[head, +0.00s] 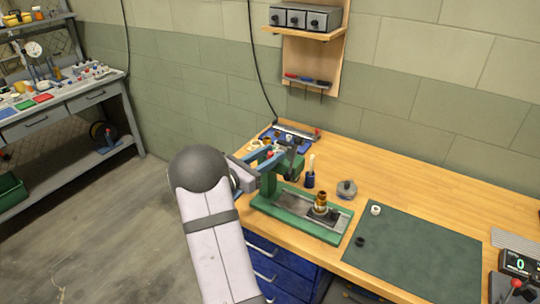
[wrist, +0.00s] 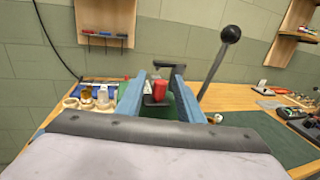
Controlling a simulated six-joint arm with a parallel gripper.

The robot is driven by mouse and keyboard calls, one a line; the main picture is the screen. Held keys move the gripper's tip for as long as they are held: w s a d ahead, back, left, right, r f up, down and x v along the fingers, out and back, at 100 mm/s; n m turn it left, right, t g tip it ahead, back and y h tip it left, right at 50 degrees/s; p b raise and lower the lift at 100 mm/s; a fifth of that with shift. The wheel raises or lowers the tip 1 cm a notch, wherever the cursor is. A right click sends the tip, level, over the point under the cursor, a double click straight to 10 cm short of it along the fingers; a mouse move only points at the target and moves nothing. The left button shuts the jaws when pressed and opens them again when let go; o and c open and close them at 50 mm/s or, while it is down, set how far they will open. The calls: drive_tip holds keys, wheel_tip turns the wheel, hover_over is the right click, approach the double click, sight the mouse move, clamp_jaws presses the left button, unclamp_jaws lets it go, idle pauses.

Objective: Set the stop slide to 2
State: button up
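A green bench press (head: 268,185) stands on the wooden bench in the head view. A small red knob (head: 269,154) shows at its top, and the red block (wrist: 159,87) in the wrist view looks like the same part, probably the stop slide's grip. No scale or number for the slide is readable. My gripper (head: 274,157) is at the press head. In the wrist view its two blue fingers (wrist: 158,76) stand apart, with the red block seen in the gap between them. I cannot tell whether either finger touches it. My gripper hides much of the press top.
The press lever (wrist: 231,34) with a black ball rises just right of the fingers. A brass part (head: 321,202) stands on the press base. Several pale cups (wrist: 88,100) stand to the left. A green mat (head: 415,250) is mostly clear.

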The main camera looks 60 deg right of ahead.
drive_tip(key=b+v, duration=0.2)
drive_tip(key=v, duration=0.5)
drive_tip(key=shift+a+b, duration=0.2)
drive_tip(key=shift+b, duration=0.2)
